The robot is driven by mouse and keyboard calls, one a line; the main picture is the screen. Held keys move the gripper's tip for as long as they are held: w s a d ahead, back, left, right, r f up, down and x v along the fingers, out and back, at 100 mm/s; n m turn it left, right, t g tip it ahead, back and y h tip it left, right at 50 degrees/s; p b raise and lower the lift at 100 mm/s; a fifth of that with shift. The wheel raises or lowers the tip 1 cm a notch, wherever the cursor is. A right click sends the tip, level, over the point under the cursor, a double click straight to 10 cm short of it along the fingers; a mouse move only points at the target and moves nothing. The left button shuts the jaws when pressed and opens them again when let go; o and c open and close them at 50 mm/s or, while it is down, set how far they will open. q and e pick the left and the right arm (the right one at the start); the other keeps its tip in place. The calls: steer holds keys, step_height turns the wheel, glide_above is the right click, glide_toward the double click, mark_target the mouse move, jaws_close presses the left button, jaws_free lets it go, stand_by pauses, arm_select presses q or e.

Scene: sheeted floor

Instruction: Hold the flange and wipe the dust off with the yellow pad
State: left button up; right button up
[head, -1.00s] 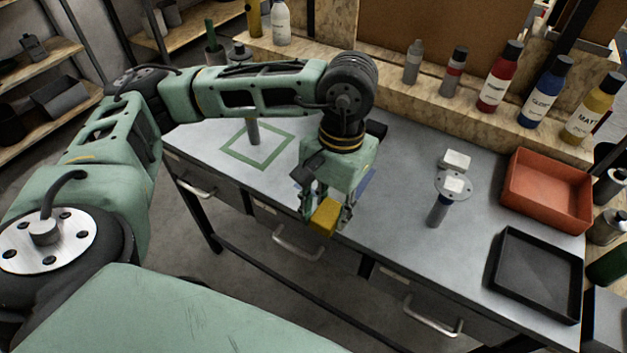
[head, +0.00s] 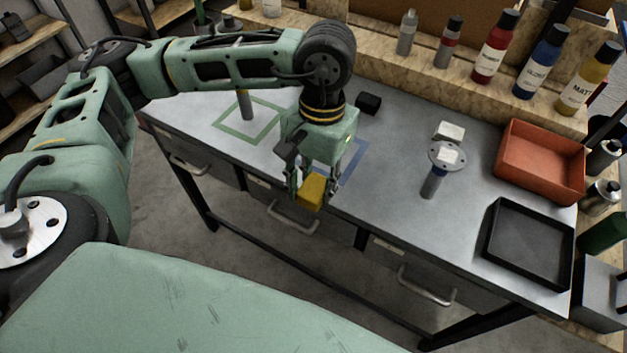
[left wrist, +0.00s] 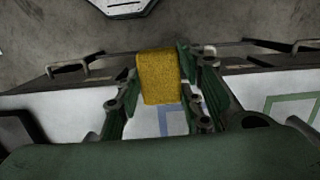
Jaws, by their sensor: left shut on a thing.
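My left gripper (head: 308,186) is shut on the yellow pad (head: 312,191) and holds it above the front edge of the workbench. The pad also shows between the fingers in the left wrist view (left wrist: 159,77). A grey metal flange (head: 447,155) with a round, holed disc stands upright on its stem on the right half of the bench, apart from the gripper. A pale patch lies on top of its disc. My right gripper is not in view.
A white block (head: 449,131) lies behind the flange. A red bin (head: 541,163) and black tray (head: 530,245) are at the right. A black block (head: 368,104) lies behind my gripper. Green (head: 247,121) and blue (head: 352,165) outlines mark the bench (head: 400,213). Bottles line the back shelf.

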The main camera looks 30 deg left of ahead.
arm_select(q)
steer(key=w+d+r+n, duration=0.4)
steer(key=w+d+n, duration=0.1)
steer(key=n, duration=0.4)
steer(key=w+d+r+n+t, duration=0.1)
steer(key=w+d+r+n, duration=0.3)
steer(key=n, duration=0.5)
steer(key=w+d+r+n+t+h, duration=0.1)
steer(key=w+d+r+n, duration=0.4)
steer(key=w+d+n, duration=0.3)
steer(key=shift+w+d+n, duration=0.15)
steer(key=shift+d+n, duration=0.25)
steer(key=shift+d, duration=0.5)
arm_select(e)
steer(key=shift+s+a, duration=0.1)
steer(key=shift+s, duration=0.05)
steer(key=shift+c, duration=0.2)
